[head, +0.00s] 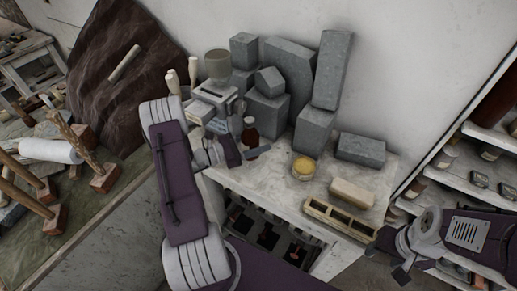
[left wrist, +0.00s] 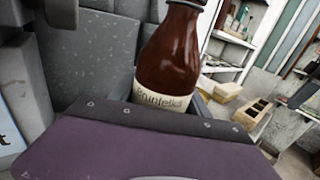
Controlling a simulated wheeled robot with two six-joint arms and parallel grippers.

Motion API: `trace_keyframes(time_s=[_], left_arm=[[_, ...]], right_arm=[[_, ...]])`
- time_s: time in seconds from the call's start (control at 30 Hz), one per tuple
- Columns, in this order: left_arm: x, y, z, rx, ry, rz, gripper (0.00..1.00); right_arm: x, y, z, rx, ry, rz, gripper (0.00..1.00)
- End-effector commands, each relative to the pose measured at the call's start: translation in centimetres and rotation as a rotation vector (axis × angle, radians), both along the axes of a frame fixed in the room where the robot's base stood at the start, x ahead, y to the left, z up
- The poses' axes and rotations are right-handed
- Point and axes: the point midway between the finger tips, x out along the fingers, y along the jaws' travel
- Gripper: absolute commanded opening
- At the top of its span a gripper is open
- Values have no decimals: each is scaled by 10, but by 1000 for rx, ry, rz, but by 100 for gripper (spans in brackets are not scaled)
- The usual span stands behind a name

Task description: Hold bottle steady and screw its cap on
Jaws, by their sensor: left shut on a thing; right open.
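A brown bottle (head: 250,134) stands upright near the back left of the worktable. A small pale part shows at its top in the head view; I cannot tell whether this is the cap. In the left wrist view the bottle (left wrist: 177,55) is close, with a cream label (left wrist: 162,99), and its top is cut off by the frame edge. My left gripper (head: 247,152) is shut on the bottle low on its body; the gripper hides the bottle's base. My right gripper (head: 386,263) is open and empty, off the table's front right corner, well away from the bottle.
Grey stone blocks (head: 290,70) crowd the table's back. A round yellow-topped container (head: 304,167), a tan block (head: 352,194) and a compartmented wooden tray (head: 340,218) lie to the right. A shelf (head: 455,178) stands at right. Bare tabletop (head: 275,180) lies front of the bottle.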

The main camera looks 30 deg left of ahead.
Motion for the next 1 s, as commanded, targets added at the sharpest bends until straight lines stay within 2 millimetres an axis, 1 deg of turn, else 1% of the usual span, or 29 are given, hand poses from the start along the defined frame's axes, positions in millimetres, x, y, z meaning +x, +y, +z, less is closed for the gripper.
trace_keyframes(time_s=[0.07,0.2,0.3,0.57,0.7,0.73,0.8,1.0], left_arm=[[0,0,-5,-2,1,0,0],[0,0,-28,-2,1,0,0],[0,0,-37,-1,0,0,0],[0,0,-39,0,-1,0,0],[0,0,-44,0,-1,0,0],[0,0,-44,0,0,0,60],[0,0,-43,0,0,0,77],[0,0,-43,0,0,0,77]], right_arm=[[0,0,2,0,0,0,52],[0,0,8,0,0,0,52],[0,0,9,0,0,0,52],[0,0,8,0,0,0,52],[0,0,3,0,0,0,52],[0,0,4,0,0,0,52],[0,0,5,0,0,0,52],[0,0,5,0,0,0,52]])
